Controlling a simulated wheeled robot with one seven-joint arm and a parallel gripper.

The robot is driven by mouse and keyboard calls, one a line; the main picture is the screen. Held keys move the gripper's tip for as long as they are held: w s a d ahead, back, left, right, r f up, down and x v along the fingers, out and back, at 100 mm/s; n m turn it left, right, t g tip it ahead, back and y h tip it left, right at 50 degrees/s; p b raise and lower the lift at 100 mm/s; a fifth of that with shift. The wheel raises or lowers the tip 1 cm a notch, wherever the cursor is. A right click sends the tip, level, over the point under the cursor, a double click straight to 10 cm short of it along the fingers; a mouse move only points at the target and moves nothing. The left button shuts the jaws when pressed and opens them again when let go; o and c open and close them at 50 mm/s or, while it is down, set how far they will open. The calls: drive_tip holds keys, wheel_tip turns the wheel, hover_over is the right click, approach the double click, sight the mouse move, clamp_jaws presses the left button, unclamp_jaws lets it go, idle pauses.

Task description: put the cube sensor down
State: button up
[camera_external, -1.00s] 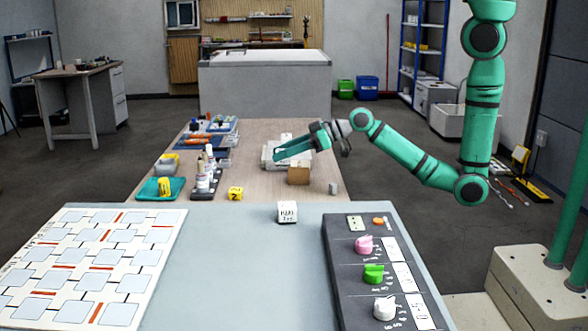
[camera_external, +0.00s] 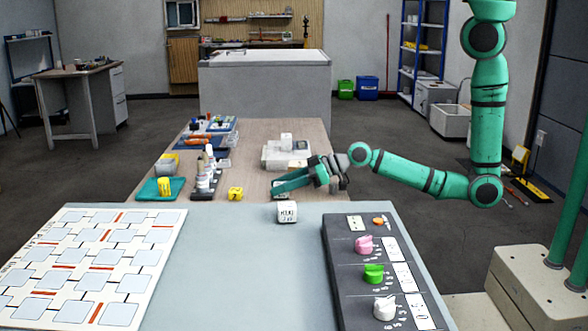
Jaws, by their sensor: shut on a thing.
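My gripper (camera_external: 276,188) is low over the front of the wooden table, its fingers pointing left. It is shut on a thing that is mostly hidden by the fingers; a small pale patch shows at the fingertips. I take this thing to be the cube sensor, but I cannot tell whether it touches the table. A white cube with dark writing (camera_external: 287,212) sits apart on the grey tabletop in front. Another pale cube (camera_external: 286,141) sits on a light flat box (camera_external: 270,159) behind my gripper.
Farther left are a bottle rack (camera_external: 205,187) and a teal tray (camera_external: 150,190) with a yellow item. A knob panel (camera_external: 345,262) and a white grid board (camera_external: 90,262) flank the clear grey tabletop (camera_external: 245,270).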

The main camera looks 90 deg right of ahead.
drive_tip(key=shift+f, duration=0.1)
drive_tip(key=o, duration=1)
drive_tip(key=shift+o, duration=0.2)
drive_tip(key=shift+s+r, duration=0.15)
drive_tip(key=shift+r, duration=0.05)
drive_tip(key=v, duration=1.1)
drive_tip(key=shift+s+r, duration=0.15)
drive_tip(key=s+a+f+m+h, duration=0.1)
drive_tip(key=s+a+f, duration=0.15)
drive_tip(key=s, duration=1.05)
drive_tip(key=s+a+r+t, duration=0.1)
drive_tip(key=s+r, duration=0.2)
drive_tip(key=s, duration=0.4)
drive_tip(key=s+a+r+n+y, duration=0.1)
drive_tip(key=s+a+r, duration=0.1)
drive_tip(key=s, duration=0.5)
drive_tip(key=shift+a+r+t, duration=0.25)
drive_tip(key=shift+r+t, duration=0.15)
drive_tip(key=shift+r, duration=0.35)
